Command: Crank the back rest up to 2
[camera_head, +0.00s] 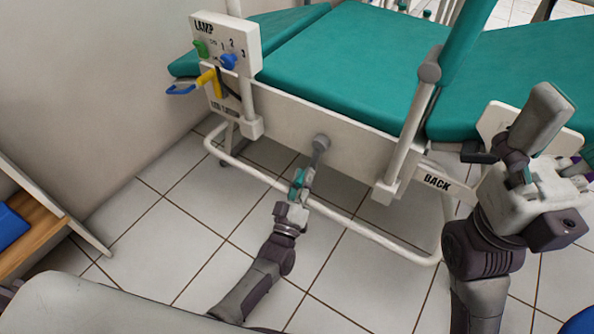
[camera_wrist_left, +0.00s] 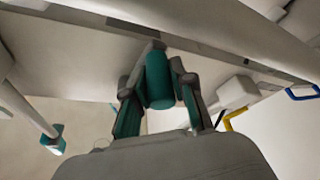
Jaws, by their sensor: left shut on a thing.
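The teal dental chair (camera_head: 345,65) has a white side panel. A crank with a grey hub (camera_head: 321,142) sticks out of the panel. My left gripper (camera_head: 299,181) is below the hub, shut on the crank's teal handle, which shows between the fingers in the left wrist view (camera_wrist_left: 159,80). The BACK label (camera_head: 437,182) is on the lower frame to the right. A white plate (camera_head: 492,122) above it is mostly hidden by my right arm, so no back rest reading shows. My right gripper (camera_head: 577,168) is at the right edge, its fingers only partly visible.
A white LAMP panel (camera_head: 245,38) with numbers, a green knob and a blue knob (camera_head: 228,61) stands at upper left. A white frame tube (camera_head: 260,175) runs low along the chair. Tiled floor is open in front.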

